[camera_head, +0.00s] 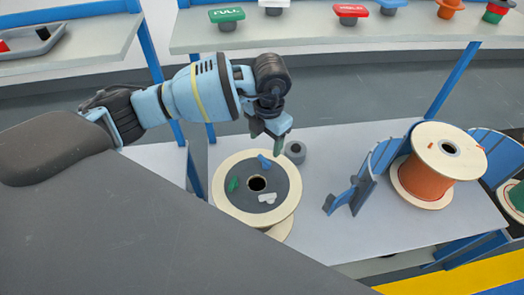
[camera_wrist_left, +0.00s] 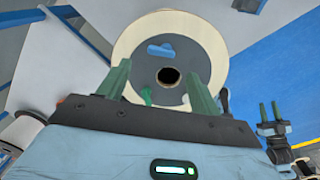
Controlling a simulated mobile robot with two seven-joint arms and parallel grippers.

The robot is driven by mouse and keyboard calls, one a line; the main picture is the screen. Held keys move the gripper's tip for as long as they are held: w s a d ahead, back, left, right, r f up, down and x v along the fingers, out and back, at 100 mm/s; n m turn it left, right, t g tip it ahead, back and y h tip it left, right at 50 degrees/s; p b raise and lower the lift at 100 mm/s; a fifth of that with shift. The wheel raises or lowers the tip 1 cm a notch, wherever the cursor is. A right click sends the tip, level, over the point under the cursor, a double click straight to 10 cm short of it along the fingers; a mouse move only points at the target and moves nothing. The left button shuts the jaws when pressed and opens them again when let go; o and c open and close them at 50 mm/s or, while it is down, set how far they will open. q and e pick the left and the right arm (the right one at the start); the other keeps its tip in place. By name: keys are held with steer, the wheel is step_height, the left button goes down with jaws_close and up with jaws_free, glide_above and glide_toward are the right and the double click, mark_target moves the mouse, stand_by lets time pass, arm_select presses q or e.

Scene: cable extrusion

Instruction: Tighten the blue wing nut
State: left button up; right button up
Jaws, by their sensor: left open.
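The blue wing nut (camera_head: 264,161) sits on the dark disc of a cream-flanged spool (camera_head: 228,207), near the disc's upper edge. It also shows in the left wrist view (camera_wrist_left: 161,50), beyond my fingertips. A green wing nut (camera_head: 233,184) and a white wing nut (camera_head: 267,198) sit on the same disc around the centre hole. My left gripper (camera_head: 268,141) is open and empty, above the spool's far edge near the blue wing nut. In the left wrist view, my right gripper (camera_wrist_left: 269,108) is at the right, its two green fingers apart with nothing between them.
A small grey ring-shaped part (camera_head: 295,152) stands beside the spool. A blue stand (camera_head: 372,165) and an orange cable spool (camera_head: 432,177) are on the table's right side (camera_head: 400,232). A shelf (camera_head: 300,33) with colored buttons runs behind; a grey tray (camera_head: 30,42) is at upper left.

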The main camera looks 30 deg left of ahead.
mark_target(264, 159)
arm_select(q)
steer(key=shift+s+d+f, duration=0.1)
steer(key=shift+f, duration=0.3)
steer(key=shift+a+f, duration=0.2)
steer(key=shift+f, duration=3.3)
steer(key=shift+c, duration=0.3)
steer(key=c, duration=0.9)
